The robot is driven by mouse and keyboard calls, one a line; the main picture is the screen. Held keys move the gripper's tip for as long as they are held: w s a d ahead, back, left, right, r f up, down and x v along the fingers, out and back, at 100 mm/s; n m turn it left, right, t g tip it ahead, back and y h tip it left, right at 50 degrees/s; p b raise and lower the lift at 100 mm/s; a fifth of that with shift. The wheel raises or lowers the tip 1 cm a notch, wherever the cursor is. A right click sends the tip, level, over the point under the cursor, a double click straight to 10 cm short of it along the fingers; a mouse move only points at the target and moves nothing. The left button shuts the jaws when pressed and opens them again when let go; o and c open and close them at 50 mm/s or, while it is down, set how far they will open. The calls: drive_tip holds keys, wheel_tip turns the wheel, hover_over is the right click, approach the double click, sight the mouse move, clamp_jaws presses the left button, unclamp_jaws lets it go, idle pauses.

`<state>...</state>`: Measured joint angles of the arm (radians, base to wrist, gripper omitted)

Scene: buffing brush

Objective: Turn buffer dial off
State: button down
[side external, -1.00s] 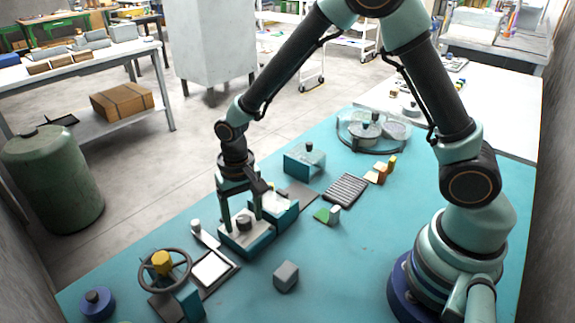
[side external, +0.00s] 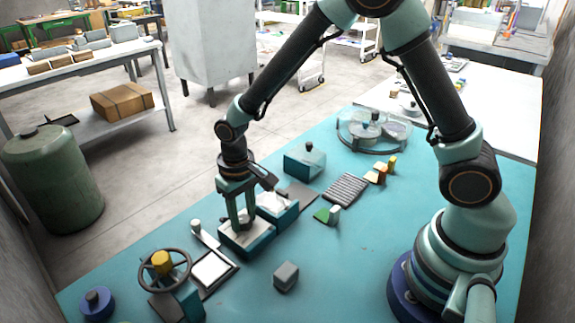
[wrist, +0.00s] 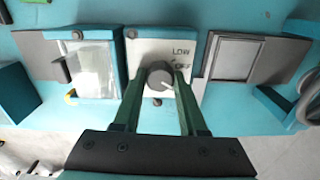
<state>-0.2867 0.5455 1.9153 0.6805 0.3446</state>
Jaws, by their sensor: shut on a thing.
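The buffer dial (wrist: 158,76) is a dark grey round knob with a short white pointer line. It sits on a white panel (wrist: 146,48) lettered LOW and OFF. The pointer line points to the lower right in the wrist view, below the word OFF. My gripper (side external: 241,222) reaches straight down onto the teal control box (side external: 248,243). Its green fingers are shut on the dial, one on each side. In the side view the fingers mostly hide the dial.
A clear-covered box (wrist: 97,66) stands left of the panel in the wrist view, and a framed plate (wrist: 235,57) right of it. In the side view, a handwheel (side external: 165,270) stands front left and a grey cube (side external: 286,276) in front.

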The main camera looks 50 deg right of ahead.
sight(243, 219)
drive_tip(key=n, duration=0.5)
drive_tip(key=shift+n, duration=0.4)
idle(0.3)
drive_tip(key=shift+c, duration=2.2)
unclamp_jaws()
drive_tip(key=shift+r, duration=0.15)
wheel_tip(243, 219, up, 12)
